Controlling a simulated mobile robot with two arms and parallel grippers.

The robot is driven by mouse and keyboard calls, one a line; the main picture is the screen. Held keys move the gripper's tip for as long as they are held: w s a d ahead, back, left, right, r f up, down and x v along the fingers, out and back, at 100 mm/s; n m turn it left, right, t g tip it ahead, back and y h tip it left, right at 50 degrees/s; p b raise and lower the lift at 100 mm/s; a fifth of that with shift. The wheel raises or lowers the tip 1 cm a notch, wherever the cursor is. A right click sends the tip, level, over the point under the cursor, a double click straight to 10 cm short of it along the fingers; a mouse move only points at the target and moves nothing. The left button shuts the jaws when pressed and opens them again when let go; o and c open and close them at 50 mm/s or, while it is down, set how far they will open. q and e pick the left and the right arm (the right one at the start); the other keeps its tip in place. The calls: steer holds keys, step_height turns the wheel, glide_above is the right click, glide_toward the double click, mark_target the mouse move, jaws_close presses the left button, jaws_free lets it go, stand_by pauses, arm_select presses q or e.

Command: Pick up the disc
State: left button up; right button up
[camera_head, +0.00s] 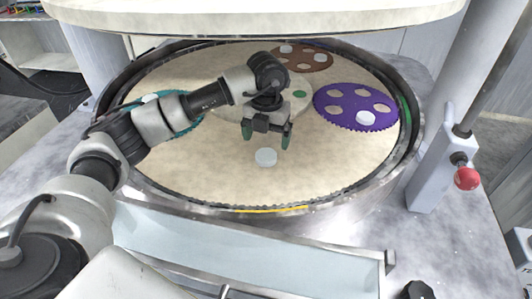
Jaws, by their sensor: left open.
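A small pale disc (266,157) lies on the bare beige platen (215,170), towards its front middle. My left gripper (266,138) hangs over the platen just behind the disc in the picture, fingers pointing down. Its two teal-tipped fingers are apart with nothing visible between them. The gripper appears apart from the disc; its exact height is hard to tell. Other pale discs sit on a purple toothed carrier (336,103), a brown carrier (318,59) and a teal carrier (190,122), which my left arm partly hides. My right gripper is out of view.
A raised metal ring (408,150) surrounds the platen. A large round upper plate (250,16) overhangs the back. A post with a red knob (467,178) stands at right, and a pale trough (250,255) lies in front. The platen around the loose disc is clear.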

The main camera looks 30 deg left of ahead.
mark_target(266, 154)
arm_select(q)
steer(key=shift+a+f+p, duration=0.1)
steer(key=shift+f+p, duration=0.4)
steer(key=shift+f, duration=0.1)
step_height(266, 154, down, 4)
steer(key=shift+r+p, duration=0.2)
steer(key=shift+p, duration=0.7)
steer(key=shift+f, duration=0.45)
steer(key=shift+c, duration=0.5)
steer(key=c, duration=1)
